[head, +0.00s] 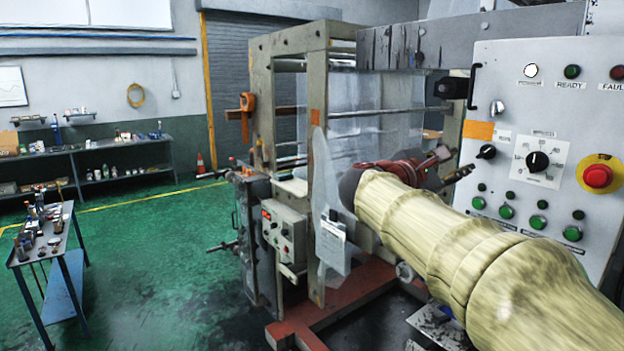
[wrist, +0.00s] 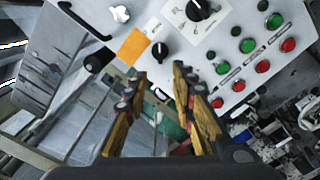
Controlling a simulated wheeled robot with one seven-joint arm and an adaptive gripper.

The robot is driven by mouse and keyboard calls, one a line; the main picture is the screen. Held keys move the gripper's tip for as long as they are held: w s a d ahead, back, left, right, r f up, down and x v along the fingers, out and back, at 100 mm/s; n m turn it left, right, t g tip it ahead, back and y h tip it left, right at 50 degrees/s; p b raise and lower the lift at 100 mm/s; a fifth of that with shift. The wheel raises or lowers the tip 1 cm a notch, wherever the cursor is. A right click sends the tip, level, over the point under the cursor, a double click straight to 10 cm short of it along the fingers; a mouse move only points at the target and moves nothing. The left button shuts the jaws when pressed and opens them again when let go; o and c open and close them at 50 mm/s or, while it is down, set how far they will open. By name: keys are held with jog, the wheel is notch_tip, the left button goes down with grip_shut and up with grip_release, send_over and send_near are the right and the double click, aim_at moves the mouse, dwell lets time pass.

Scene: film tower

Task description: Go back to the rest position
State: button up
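My gripper (head: 447,166) is at the end of my sleeved arm, which reaches in from the lower right of the head view. It is in front of the lower left part of the grey control panel (head: 520,115). In the wrist view my gripper (wrist: 158,84) shows two yellow and black fingers spread apart, with nothing between them. The panel fills the top of the wrist view, beyond the fingertips. It carries a black selector knob (wrist: 160,51), a dial (wrist: 199,8) and an orange label (wrist: 134,47). I cannot tell whether a fingertip touches the panel.
The film tower frame (head: 318,120) stands left of my arm on a red base (head: 340,300). A red emergency button (head: 598,176) is on the panel's right. A small tool table (head: 45,240) stands at left. Green floor (head: 160,270) between them is clear.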

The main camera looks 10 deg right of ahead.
jog(key=s+a+f+m+g+y, duration=0.1)
jog(key=s+a+f+m+y, duration=0.1)
jog(key=f, duration=0.5)
jog(key=s+a+f+m+y, duration=0.2)
jog(key=f+y, duration=0.1)
jog(key=f, duration=0.5)
jog(key=s+a+f+m+g+y, duration=0.1)
jog(key=s+a+f+m+y, duration=0.1)
jog(key=f, duration=0.5)
jog(key=s+a+f+m+y+b, duration=0.1)
jog(key=s+a+f+m+y, duration=0.2)
jog(key=s+a+f, duration=0.5)
jog(key=s+a+f+m+y+b, duration=0.1)
jog(key=s+a+f+m+y, duration=0.3)
jog(key=s+a, duration=0.8)
notch_tip(320, 180, down, 4)
jog(key=y, duration=0.2)
jog(key=shift+s+f+t+y, duration=0.15)
jog(key=shift+s+t+y, duration=0.05)
jog(key=shift+t+y, duration=0.1)
